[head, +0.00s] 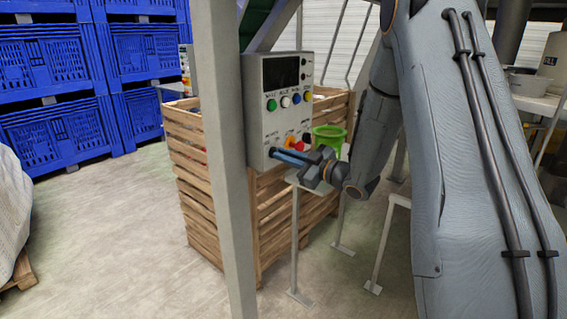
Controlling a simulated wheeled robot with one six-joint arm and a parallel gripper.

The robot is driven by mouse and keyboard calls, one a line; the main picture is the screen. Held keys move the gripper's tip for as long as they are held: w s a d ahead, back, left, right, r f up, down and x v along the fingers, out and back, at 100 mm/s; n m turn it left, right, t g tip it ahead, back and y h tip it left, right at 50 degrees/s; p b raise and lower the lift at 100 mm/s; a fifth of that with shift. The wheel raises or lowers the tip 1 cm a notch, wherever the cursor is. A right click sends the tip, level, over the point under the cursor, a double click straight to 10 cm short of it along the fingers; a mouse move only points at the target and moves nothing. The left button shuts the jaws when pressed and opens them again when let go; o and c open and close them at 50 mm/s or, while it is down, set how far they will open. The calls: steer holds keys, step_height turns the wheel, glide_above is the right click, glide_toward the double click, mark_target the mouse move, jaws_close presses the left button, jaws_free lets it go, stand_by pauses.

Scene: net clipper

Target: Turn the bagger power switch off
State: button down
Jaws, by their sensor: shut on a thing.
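A grey control box (258,125) is fixed to a post in the middle of the head view. It has a dark screen at the top, a row of coloured buttons below it, and more controls low down, including a red knob (297,145). My gripper (277,153) reaches in from the right at the lower left of the box's face, its blue fingers shut on the power switch. The fingers hide the switch, so its position cannot be read.
A wooden slatted crate (210,190) stands behind the box and a grey post (228,170) runs beside it. A green container (329,140) is close behind my gripper. Blue crates (62,130) are stacked at the left. Open floor (120,250) lies at front left.

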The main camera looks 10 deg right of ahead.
steer(key=shift+a+n+b, duration=0.15)
steer(key=shift+n+b, duration=1.35)
steer(key=shift+n, duration=0.4)
steer(key=c, duration=1.9)
jaws_free()
steer(key=shift+s+a, duration=0.1)
steer(key=shift+o, duration=0.2)
steer(key=shift+d, duration=0.2)
